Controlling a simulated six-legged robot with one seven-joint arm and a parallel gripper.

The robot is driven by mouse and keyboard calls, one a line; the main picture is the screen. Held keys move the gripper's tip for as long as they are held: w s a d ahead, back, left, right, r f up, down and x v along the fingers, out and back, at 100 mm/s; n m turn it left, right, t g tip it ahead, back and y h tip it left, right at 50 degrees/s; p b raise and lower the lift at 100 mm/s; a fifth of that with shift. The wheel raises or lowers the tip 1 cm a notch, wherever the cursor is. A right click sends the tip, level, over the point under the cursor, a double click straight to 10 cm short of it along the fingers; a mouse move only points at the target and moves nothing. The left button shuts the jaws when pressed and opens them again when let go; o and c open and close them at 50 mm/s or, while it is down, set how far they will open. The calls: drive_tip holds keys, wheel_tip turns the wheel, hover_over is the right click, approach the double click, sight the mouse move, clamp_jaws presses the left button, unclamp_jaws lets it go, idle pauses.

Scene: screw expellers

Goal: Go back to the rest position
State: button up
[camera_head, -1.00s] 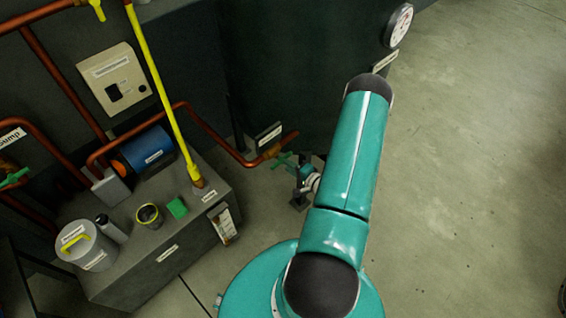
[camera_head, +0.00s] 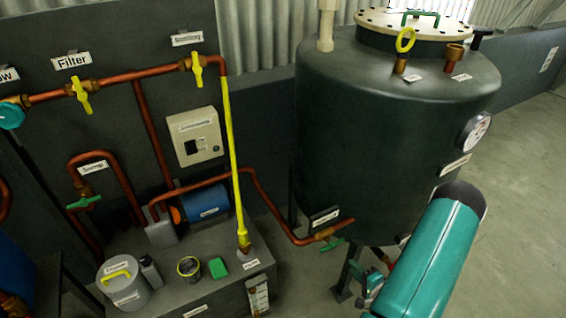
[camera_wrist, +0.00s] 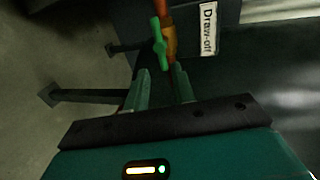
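My gripper (camera_wrist: 161,75) shows in the wrist view with its two fingers apart and nothing between them. Just beyond the fingertips is a valve with a green handle (camera_wrist: 158,42) on a copper pipe stub (camera_wrist: 169,38), beside a "Draw-off" label (camera_wrist: 208,28). The fingers look apart from the valve, though the exact gap is hard to tell. The green valve handle (camera_head: 332,244) shows there at the foot of the tank, left of my arm.
A large dark tank (camera_head: 390,130) stands at the centre right, on legs. A grey bench (camera_head: 215,292) at lower left carries a canister (camera_head: 124,288), a small cup (camera_head: 188,268) and a green block (camera_head: 218,268). Copper pipes (camera_head: 130,83) run along the wall. Floor at right is open.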

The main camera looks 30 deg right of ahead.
drive_tip(key=w+a+r+n+g+y, duration=0.45)
drive_tip(key=a+r, duration=0.45)
drive_tip(key=r, duration=0.3)
drive_tip(key=w+a+r+n+g+y, duration=0.4)
drive_tip(key=w+a+r+n+y, duration=0.15)
drive_tip(key=a+r, duration=0.5)
drive_tip(key=s+a+r+n+h, duration=0.2)
drive_tip(key=s+a+r+h, duration=0.1)
drive_tip(key=r, duration=0.4)
drive_tip(key=s+a+r+n+h, duration=0.3)
drive_tip(key=s+a+r, duration=0.1)
drive_tip(key=r, duration=0.4)
drive_tip(key=s+a+r+n+h, duration=0.2)
drive_tip(key=s+a+r+h, duration=0.2)
drive_tip(key=r, duration=0.3)
drive_tip(key=shift+s+r+n+g, duration=0.3)
drive_tip(key=shift+s+g, duration=0.15)
drive_tip(key=shift+s, duration=0.45)
